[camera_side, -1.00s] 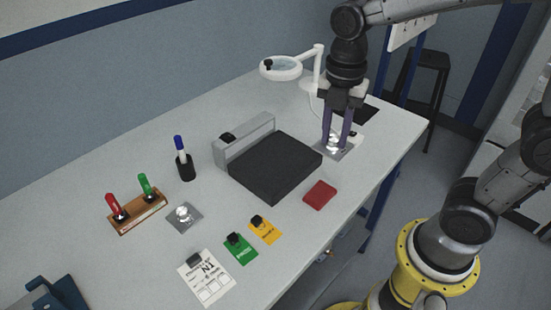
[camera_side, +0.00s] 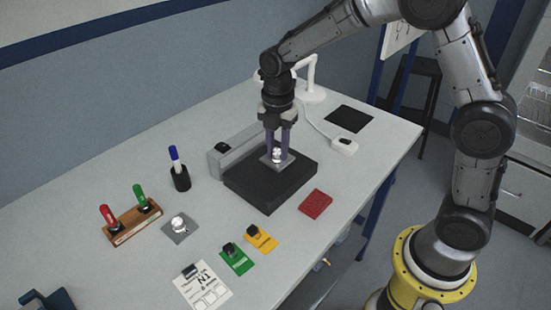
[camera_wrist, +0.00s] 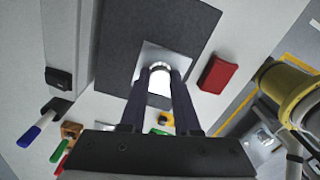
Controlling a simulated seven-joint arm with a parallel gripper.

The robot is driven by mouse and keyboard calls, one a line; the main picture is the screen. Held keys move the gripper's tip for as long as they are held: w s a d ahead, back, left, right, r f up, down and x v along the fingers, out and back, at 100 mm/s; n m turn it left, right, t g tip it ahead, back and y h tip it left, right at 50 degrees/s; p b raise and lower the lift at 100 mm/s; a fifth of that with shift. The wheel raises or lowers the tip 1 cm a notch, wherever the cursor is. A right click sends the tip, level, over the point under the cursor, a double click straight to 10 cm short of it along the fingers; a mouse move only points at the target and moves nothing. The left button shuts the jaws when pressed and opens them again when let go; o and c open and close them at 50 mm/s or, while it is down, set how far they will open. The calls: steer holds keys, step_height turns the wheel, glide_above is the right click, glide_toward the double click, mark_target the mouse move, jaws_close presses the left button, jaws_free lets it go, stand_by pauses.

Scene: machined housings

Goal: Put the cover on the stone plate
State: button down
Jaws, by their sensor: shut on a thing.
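My gripper (camera_side: 277,152) is shut on the shiny knob of a square silver-grey cover (camera_side: 285,164). The cover is level over the dark stone plate (camera_side: 258,192), towards its back right part; whether it touches the plate or is slightly above, I cannot tell. In the wrist view, the cover (camera_wrist: 150,54) shows between the fingertips (camera_wrist: 160,76), with the stone plate (camera_wrist: 122,40) behind it. A second, similar square piece with a shiny knob (camera_side: 180,227) lies on the table to the left.
A grey upright block (camera_side: 228,160) stands along the stone plate's back edge. A red block (camera_side: 315,201) lies just right of the plate. Pen holder (camera_side: 181,180), wooden marker stand (camera_side: 135,224) and colored cards (camera_side: 237,260) are left and front. A magnifier lamp stands behind.

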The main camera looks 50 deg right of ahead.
mark_target(275, 160)
steer(key=shift+w+f, duration=0.15)
steer(key=shift+f, duration=0.8)
steer(key=shift+w+f, duration=0.15)
steer(key=shift+f, duration=0.8)
steer(key=c, duration=0.6)
jaws_free()
steer(key=shift+f, duration=0.15)
steer(key=shift+c, duration=0.2)
